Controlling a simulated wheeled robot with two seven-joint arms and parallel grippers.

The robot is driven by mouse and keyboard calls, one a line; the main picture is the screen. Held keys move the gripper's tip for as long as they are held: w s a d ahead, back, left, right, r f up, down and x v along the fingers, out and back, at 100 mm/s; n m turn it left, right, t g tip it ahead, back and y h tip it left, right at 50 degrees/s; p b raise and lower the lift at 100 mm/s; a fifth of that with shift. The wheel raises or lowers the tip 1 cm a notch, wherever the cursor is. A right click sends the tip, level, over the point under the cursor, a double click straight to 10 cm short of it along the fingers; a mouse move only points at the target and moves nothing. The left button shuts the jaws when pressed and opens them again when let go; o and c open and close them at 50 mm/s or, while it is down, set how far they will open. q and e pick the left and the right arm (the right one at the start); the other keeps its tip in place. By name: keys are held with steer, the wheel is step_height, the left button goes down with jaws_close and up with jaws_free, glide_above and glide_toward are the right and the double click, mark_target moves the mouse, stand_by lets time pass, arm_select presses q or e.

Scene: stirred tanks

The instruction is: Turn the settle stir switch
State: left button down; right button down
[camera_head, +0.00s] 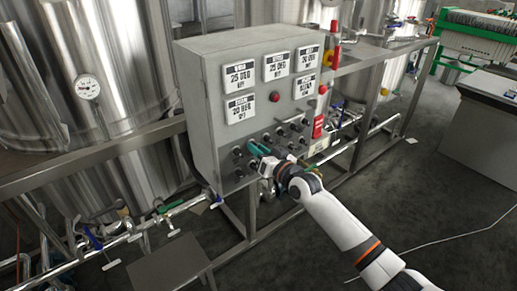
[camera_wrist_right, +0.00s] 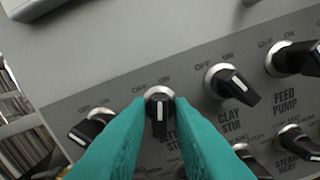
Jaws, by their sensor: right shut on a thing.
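The settle stir switch (camera_wrist_right: 159,112) is a black knob with a white line on a silver collar, in the middle of the right wrist view. Its label below is partly hidden by my fingers; I can read only part of it. My right gripper (camera_head: 257,149) has teal fingers, one on each side of the knob, and is shut on it. In the wrist view the knob's handle points down the picture, between OFF and ON marks above it. In the head view the fingers hide this knob. My left gripper is not in view.
The grey control box (camera_head: 203,128) carries several displays and a red button (camera_head: 274,96). The clay stir knob (camera_wrist_right: 236,88) and feed pump knob (camera_wrist_right: 292,58) sit close at right, and another knob (camera_wrist_right: 90,128) at left. Steel tanks (camera_head: 95,60) and pipes stand behind.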

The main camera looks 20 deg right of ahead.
steer(key=shift+m, duration=0.9)
steer(key=c, duration=1.5)
jaws_free()
steer(key=shift+v, duration=6)
